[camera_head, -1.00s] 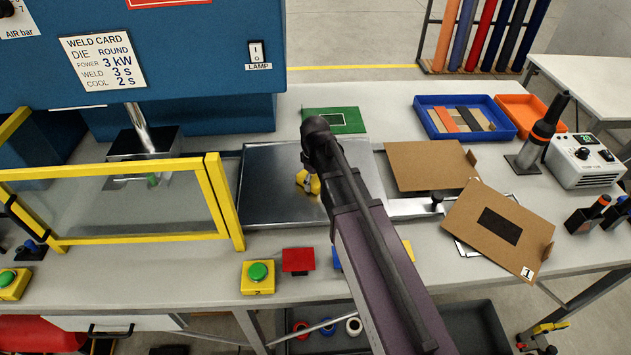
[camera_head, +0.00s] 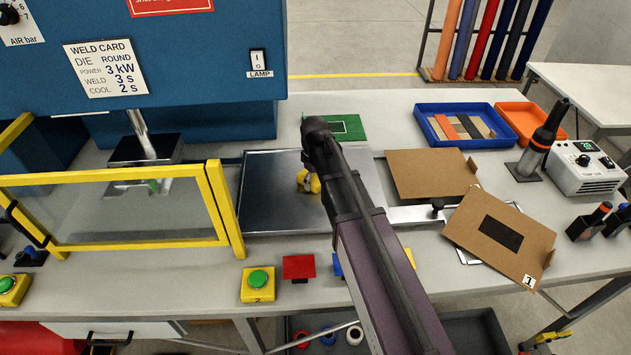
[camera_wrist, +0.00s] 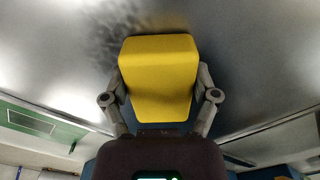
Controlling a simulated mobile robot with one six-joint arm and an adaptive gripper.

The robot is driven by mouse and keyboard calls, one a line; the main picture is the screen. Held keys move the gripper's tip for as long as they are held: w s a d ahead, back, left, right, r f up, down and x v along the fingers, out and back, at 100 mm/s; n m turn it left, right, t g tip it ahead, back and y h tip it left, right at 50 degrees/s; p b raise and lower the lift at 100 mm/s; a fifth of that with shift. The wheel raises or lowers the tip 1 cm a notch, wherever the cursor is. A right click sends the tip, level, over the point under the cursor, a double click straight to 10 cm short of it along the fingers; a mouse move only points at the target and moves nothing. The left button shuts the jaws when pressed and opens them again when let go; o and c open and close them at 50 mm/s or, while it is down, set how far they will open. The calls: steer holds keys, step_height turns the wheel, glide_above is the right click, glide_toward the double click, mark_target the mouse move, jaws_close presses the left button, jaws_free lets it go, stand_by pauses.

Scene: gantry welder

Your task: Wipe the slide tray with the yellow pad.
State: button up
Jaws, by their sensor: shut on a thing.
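The yellow pad (camera_wrist: 158,78) is held between the two fingers of my gripper (camera_wrist: 160,95) in the wrist view. In the head view the pad (camera_head: 308,182) shows beside my dark arm, which hides part of it. It is over the middle of the slide tray (camera_head: 262,200), a flat grey metal plate. I cannot tell whether the pad touches the plate. In the wrist view the tray surface (camera_wrist: 60,50) fills the background, with a dark smudge just left of the pad.
A yellow-framed clear guard (camera_head: 110,205) stands left of the tray. A green board (camera_head: 345,127) lies behind it. Brown cards (camera_head: 430,172) and a blue tray (camera_head: 425,111) lie to the right. A green button (camera_head: 258,279) and red block (camera_head: 299,267) are in front.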

steer(key=shift+w, duration=0.2)
steer(key=shift+w, duration=1.9)
steer(key=shift+s+d, duration=0.1)
steer(key=shift+d, duration=1.1)
steer(key=shift+s, duration=0.2)
steer(key=shift+s, duration=1.7)
steer(key=shift+s+f, duration=0.15)
steer(key=shift+s, duration=1.85)
